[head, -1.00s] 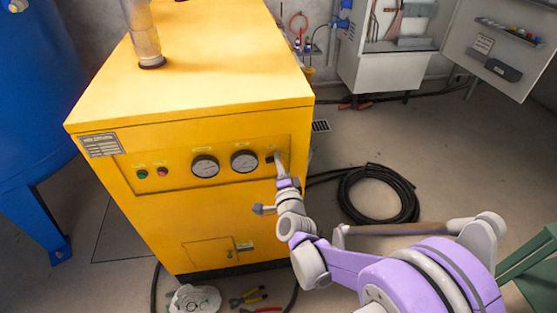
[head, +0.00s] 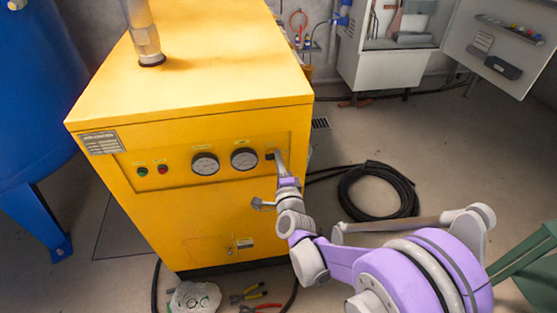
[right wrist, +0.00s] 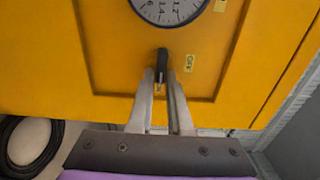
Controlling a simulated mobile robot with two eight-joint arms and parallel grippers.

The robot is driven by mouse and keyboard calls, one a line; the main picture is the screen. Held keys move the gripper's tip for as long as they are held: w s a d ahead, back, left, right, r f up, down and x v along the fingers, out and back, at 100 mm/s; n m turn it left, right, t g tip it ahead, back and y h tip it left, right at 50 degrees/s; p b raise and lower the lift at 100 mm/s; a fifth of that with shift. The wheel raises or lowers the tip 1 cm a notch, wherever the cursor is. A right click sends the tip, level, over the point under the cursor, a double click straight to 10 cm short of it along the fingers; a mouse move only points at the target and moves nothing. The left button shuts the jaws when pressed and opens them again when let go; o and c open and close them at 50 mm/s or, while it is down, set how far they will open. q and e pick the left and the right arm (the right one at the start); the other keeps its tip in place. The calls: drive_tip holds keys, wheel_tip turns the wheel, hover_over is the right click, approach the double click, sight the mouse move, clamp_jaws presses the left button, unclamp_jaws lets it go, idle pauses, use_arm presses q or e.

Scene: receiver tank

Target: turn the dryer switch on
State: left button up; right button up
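The dryer is a yellow cabinet (head: 200,95) with gauges and buttons on its front panel. In the head view my right gripper (head: 279,155) is at the panel's right end and partly hides the switch (head: 269,155). My left gripper is not in view.
Two gauges (head: 244,158) and a green and a red button (head: 163,170) sit left of the switch. A coiled black hose (head: 378,192) lies on the floor at right. Hand tools (head: 250,294) lie in front of the dryer. A blue tank (head: 35,100) stands at left.

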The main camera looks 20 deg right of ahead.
drive_tip(key=o, duration=0.4)
drive_tip(key=shift+c, duration=0.2)
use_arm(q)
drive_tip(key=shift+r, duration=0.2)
use_arm(e)
drive_tip(key=v, duration=1.1)
drive_tip(key=shift+a, duration=0.1)
drive_tip(key=s+a+f+n+g+y, duration=0.4)
drive_tip(key=s+a+n+g+y, duration=0.3)
drive_tip(key=n, duration=0.7)
drive_tip(key=s+d+f+n+g+h, duration=0.1)
drive_tip(key=s+f+n+g, duration=0.2)
drive_tip(key=s, duration=0.4)
drive_tip(key=s+d+f+n+g+h, duration=0.1)
drive_tip(key=s+n+g, duration=0.25)
drive_tip(key=s, duration=0.35)
use_arm(q)
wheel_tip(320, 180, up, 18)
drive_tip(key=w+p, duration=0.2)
drive_tip(key=p, duration=1.4)
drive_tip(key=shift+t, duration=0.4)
use_arm(e)
wheel_tip(320, 180, up, 17)
drive_tip(key=w+t, duration=0.1)
drive_tip(key=w, duration=0.1)
drive_tip(key=shift+w+a+n, duration=0.2)
drive_tip(key=shift+w+n, duration=0.15)
